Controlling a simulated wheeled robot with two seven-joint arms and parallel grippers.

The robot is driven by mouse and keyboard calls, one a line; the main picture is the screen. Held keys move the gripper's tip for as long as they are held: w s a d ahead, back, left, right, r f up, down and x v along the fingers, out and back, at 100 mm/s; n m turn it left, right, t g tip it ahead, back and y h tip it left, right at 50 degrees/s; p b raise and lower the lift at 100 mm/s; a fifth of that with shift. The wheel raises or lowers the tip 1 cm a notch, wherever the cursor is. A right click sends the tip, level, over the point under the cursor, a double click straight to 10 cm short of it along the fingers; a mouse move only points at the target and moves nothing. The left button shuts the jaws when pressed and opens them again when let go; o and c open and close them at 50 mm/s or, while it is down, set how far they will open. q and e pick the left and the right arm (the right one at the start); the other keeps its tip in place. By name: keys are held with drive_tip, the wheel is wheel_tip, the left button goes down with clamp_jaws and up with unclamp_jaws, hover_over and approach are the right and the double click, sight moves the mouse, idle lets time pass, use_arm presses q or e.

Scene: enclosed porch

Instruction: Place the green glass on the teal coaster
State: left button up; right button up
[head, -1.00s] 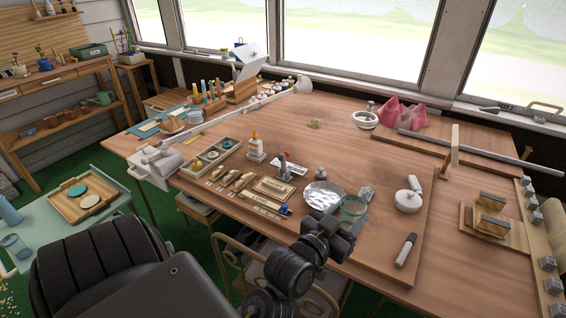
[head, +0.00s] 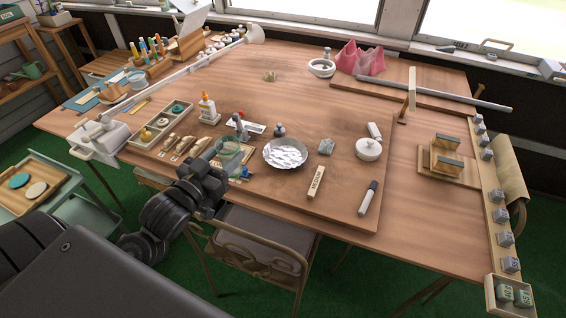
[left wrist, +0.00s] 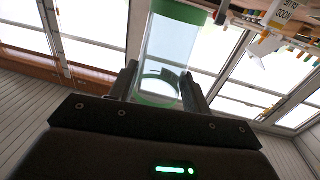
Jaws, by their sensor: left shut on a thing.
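The green glass (head: 229,153), a clear tumbler with green bands, is in my left gripper (head: 214,168), in front of the workbench's labelled pieces. In the left wrist view the glass (left wrist: 172,45) stands between the two fingers of the shut gripper (left wrist: 158,88). I cannot tell its exact height over the bench. The teal coaster (head: 19,180) lies in a wooden tray at the far left of the head view, well apart from the gripper. A beige coaster (head: 36,190) lies beside it. My right gripper is not in view.
The wooden tray (head: 58,181) sits on a pale teal cart (head: 88,216), left of the workbench (head: 310,105). A chair (head: 258,240) stands at the bench's front.

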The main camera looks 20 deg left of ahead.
use_arm(q)
drive_tip(key=s+r+m+g+h, duration=0.3)
drive_tip(key=s+m+g+h, duration=0.25)
drive_tip(key=m+h, duration=0.4)
drive_tip(key=w+d+f, duration=0.1)
drive_tip(key=w+f, duration=0.3)
drive_tip(key=w+d+f+n+h, duration=0.1)
drive_tip(key=w+f, duration=0.3)
drive_tip(key=w, duration=0.1)
drive_tip(key=w+d+f+n+t, duration=0.1)
drive_tip(key=w+f, duration=0.3)
drive_tip(key=shift+w+d+f+b, duration=0.15)
drive_tip(key=shift+d+f+b, duration=0.05)
drive_tip(key=shift+d+b, duration=0.15)
drive_tip(key=shift+f, duration=0.1)
drive_tip(key=shift+f, duration=0.2)
drive_tip(key=o, duration=1)
